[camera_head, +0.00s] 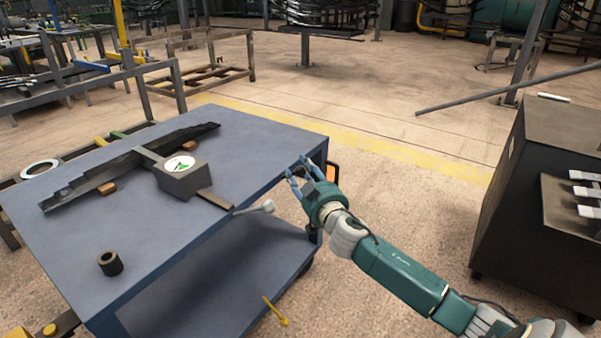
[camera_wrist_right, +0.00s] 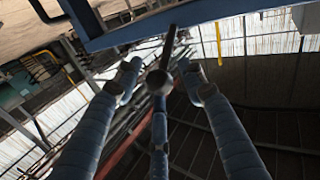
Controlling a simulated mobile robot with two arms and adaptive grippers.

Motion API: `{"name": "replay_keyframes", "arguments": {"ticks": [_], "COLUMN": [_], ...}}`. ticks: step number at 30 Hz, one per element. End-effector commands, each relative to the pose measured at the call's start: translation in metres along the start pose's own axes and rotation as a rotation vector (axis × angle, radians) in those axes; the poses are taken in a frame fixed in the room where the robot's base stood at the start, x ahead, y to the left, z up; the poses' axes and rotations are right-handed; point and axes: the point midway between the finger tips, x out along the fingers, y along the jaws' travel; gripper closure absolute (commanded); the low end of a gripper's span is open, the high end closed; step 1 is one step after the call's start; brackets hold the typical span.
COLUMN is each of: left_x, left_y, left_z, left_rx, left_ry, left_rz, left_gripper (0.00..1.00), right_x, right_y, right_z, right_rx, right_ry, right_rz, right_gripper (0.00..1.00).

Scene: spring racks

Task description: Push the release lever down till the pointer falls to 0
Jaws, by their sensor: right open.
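A dark box (camera_head: 184,182) with a round white dial (camera_head: 179,165) stands on the blue cart top (camera_head: 240,145). The dial has a green mark; its pointer is too small to read. A grey lever with a round knob (camera_head: 266,206) sticks out past the cart's front edge. My right gripper (camera_head: 299,177) is open and empty, beside the cart's right edge, above and right of the knob. In the wrist view, a dark rod with a ball end (camera_wrist_right: 160,82), apparently the lever, appears between the spread fingers (camera_wrist_right: 159,82); contact cannot be told.
A long dark leaf spring (camera_head: 130,165) lies across the cart beside the box. A black ring (camera_head: 110,263) sits at the cart's near left. A yellow knobbed rod (camera_head: 283,321) shows low down. A dark cabinet (camera_head: 530,190) stands right; floor between is open.

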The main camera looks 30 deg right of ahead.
Motion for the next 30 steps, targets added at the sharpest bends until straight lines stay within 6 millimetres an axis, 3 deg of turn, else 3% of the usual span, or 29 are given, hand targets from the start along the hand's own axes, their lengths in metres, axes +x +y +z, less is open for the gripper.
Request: {"name": "replay_keyframes", "arguments": {"ticks": [10,16,17,30], "left_x": [0.0012,0.0014,0.0014,0.0068], "left_y": [-0.0001,-0.0002,-0.0002,0.0], "left_z": [0.0007,0.0008,0.0008,0.0026], "left_rx": [0.0,0.0,0.0,0.0], "left_ry": [-0.002,-0.002,-0.002,-0.002], "left_rz": [0.0,0.0,0.0,0.0], "left_gripper": [1.0,1.0,1.0,1.0], "right_x": [0.0045,0.0043,0.0043,0.0039], "right_y": [-0.0001,-0.0001,-0.0001,-0.0002], "right_z": [0.0002,0.0002,0.0002,0.0019], "right_rx": [-0.001,-0.001,-0.001,0.005], "right_ry": [-0.001,-0.001,-0.001,0.008], "right_rz": [-0.001,0.0,0.0,0.001], "right_gripper": [0.6,0.97,1.0,1.0]}}
